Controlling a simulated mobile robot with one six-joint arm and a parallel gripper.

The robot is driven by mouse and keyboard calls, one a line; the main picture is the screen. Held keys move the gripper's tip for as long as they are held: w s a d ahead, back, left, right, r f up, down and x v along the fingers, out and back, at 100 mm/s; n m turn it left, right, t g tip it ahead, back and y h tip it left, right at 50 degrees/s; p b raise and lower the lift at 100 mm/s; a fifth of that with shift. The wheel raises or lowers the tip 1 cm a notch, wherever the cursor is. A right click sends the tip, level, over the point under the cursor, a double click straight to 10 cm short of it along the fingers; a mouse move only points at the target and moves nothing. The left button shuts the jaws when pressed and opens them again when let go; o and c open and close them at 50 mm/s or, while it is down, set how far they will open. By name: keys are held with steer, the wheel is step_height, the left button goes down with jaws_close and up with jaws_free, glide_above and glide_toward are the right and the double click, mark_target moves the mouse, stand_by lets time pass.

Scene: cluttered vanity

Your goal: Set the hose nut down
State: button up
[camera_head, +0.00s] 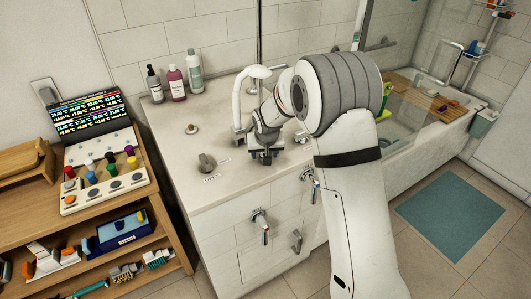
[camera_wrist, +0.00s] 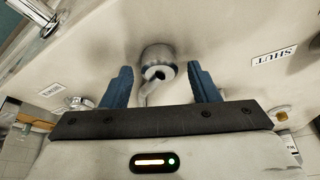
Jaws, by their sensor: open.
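My gripper (camera_head: 265,158) is over the white counter, right of a grey knob-like fitting (camera_head: 206,162). In the wrist view, its two blue fingers (camera_wrist: 160,82) are open and apart. Between and beyond them is a round metal piece (camera_wrist: 155,54) with a dark opening and a thin curved piece below it. It looks like the hose nut, but I cannot be sure. Clear gaps show between it and both fingers. In the head view, I cannot make out the nut; my gripper and arm cover that area.
A label reading SHUT (camera_wrist: 273,57) is on the counter. A white curved spout (camera_head: 239,105) stands close behind my gripper. Several bottles (camera_head: 176,83) stand at the counter's back left. A brass-topped fitting (camera_head: 191,129) is left of the spout. The front-left counter is mostly clear.

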steer(key=shift+r, duration=0.2)
steer(key=v, duration=1.2)
steer(key=shift+b, duration=0.45)
steer(key=s+d+r+m, duration=0.1)
steer(key=s+d+r, duration=0.2)
steer(key=s+d, duration=0.35)
steer(key=s+d+r, duration=0.3)
steer(key=s+d, duration=0.2)
steer(key=s, duration=0.2)
steer(key=s+d+f, duration=0.1)
steer(key=s+d, duration=0.2)
steer(key=s, duration=0.5)
steer(key=s+d+f+m+g, duration=0.1)
steer(key=s+d, duration=0.3)
steer(key=s, duration=0.5)
steer(key=shift+s+g+h, duration=0.3)
steer(key=shift+h, duration=0.1)
steer(key=shift+d+r, duration=0.1)
steer(key=shift+d, duration=0.05)
